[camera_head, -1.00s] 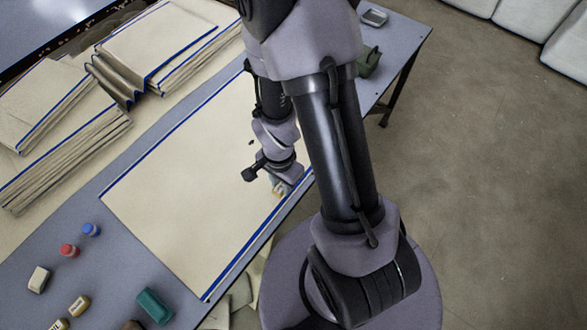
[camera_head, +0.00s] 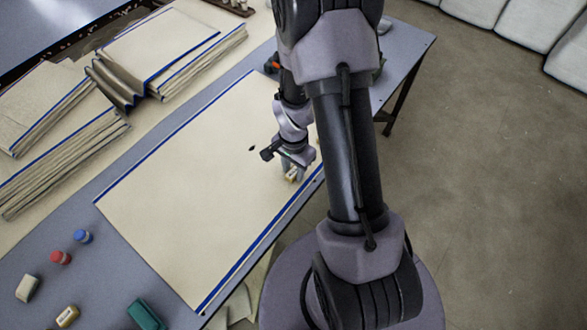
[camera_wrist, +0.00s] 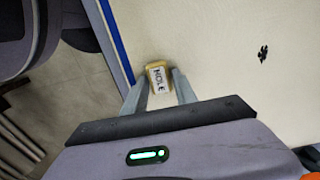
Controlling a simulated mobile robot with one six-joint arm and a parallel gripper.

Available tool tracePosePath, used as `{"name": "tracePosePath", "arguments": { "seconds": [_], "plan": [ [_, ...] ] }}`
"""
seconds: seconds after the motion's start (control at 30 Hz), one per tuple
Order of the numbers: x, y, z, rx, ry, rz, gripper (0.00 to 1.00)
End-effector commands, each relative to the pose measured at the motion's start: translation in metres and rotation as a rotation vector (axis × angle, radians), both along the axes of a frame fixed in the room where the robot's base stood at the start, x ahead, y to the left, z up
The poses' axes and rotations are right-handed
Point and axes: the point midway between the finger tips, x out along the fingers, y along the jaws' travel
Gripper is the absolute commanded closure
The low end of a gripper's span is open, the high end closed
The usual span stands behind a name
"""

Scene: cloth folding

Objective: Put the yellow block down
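The yellow block (camera_wrist: 158,78) has a white face with dark lettering that seems to read "HOLE". It sits between the tips of my gripper (camera_wrist: 159,80), whose fingers close on it from both sides. In the head view, the block (camera_head: 292,174) is a small pale shape under my gripper (camera_head: 291,170), over the cloth's right edge area. I cannot tell whether it touches the cloth. The cream cloth (camera_head: 200,180) with blue edges lies flat on the table. A black hole-like mark (camera_wrist: 263,53) is on the cloth, apart from the block.
Stacks of folded cloth (camera_head: 165,45) lie at the back left. Red (camera_head: 60,257) and blue (camera_head: 82,236) bottles, a pale block (camera_head: 27,288), a tan block (camera_head: 67,316) and a green object (camera_head: 146,314) sit at the front left.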

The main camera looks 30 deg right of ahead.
Motion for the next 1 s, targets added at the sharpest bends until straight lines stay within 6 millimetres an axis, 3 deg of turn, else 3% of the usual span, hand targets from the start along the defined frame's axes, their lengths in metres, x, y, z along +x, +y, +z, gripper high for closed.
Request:
{"name": "tracePosePath", "arguments": {
  "seconds": [0.37,0.47,0.7,0.97,1.0],
  "plan": [
    [0.0,0.0,0.003,0.0,0.0,0.0,0.52],
    [0.001,0.0,0.021,-0.001,-0.003,0.0,0.52],
    [0.001,0.0,0.092,-0.001,-0.003,0.0,0.52],
    [0.001,0.002,0.13,-0.002,-0.009,0.01,0.52],
    [0.003,0.005,0.142,-0.005,-0.025,0.03,0.52]
  ]
}}
